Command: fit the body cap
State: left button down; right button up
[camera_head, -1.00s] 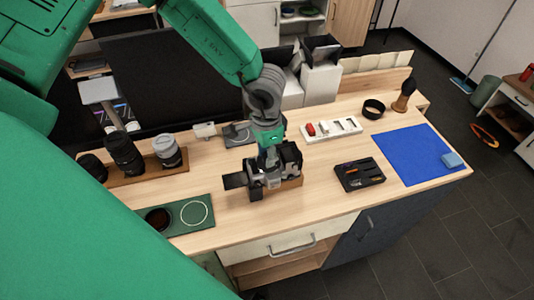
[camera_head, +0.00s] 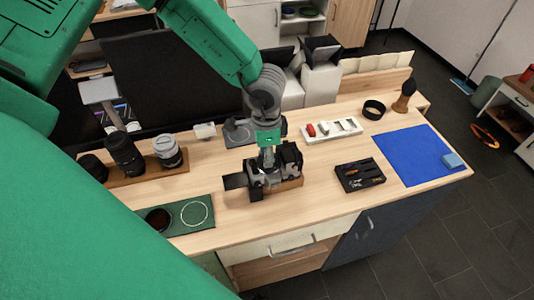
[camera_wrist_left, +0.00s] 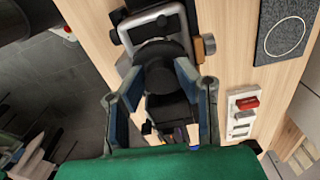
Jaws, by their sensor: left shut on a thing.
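The camera (camera_head: 256,190) is a dark body on a small wooden stand (camera_head: 288,185) near the table's front edge, with a flat dark panel (camera_head: 235,181) out to its left. My left gripper (camera_head: 274,164) is right over the camera, pointing down. In the left wrist view, its fingers (camera_wrist_left: 160,88) are shut on a black round piece, which looks like the body cap (camera_wrist_left: 160,72). The camera's grey and black frame (camera_wrist_left: 150,28) shows just beyond it. The cap's contact with the camera is hidden. My right gripper is not in view.
Several lenses (camera_head: 125,155) stand on a wooden rack at left, behind a green mat (camera_head: 190,215). A white tray (camera_head: 331,130), a dark tool tray (camera_head: 359,174), a black ring (camera_head: 374,109) and a blue mat (camera_head: 418,155) lie to the right. Bare wood separates them from the camera.

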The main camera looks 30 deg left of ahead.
pick_arm(q)
jog(key=m, duration=0.2)
jog(key=shift+s+f+m, duration=0.15)
jog(key=shift+f+m, duration=0.05)
jog(key=shift+m, duration=0.1)
jog(key=shift+a, duration=0.1)
jog(key=c, duration=1.5)
grip_release()
jog(key=shift+o, duration=0.4)
jog(key=shift+w, duration=0.2)
jog(key=shift+r, duration=0.1)
